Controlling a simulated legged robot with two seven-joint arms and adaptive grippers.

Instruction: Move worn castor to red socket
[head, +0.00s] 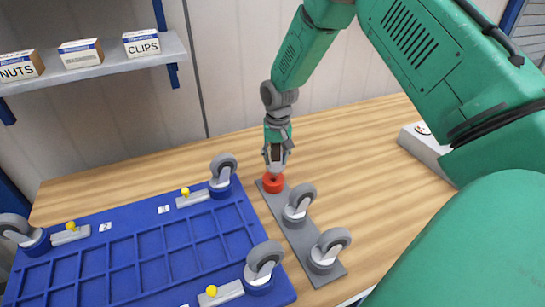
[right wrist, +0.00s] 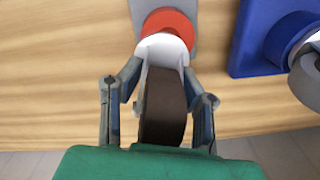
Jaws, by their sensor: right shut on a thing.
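My right gripper (head: 275,158) points down at the far end of the grey strip. It is shut on the worn castor, which has a dark wheel (right wrist: 163,105) and a white mount (right wrist: 160,47). The red socket (head: 273,184) is at the strip's far end, directly below the gripper. In the right wrist view the red socket (right wrist: 168,21) shows just beyond the white mount, partly covered by it. I cannot tell whether the mount is seated in the socket or just above it. My left gripper is not in view.
Two grey-wheeled castors (head: 299,203) (head: 329,248) stand on the grey strip (head: 284,226). A blue gridded frame (head: 150,240) to the left has castors at its visible corners and yellow-knobbed latches (head: 192,198). A shelf (head: 110,63) holds boxes. Bare wood lies right of the strip.

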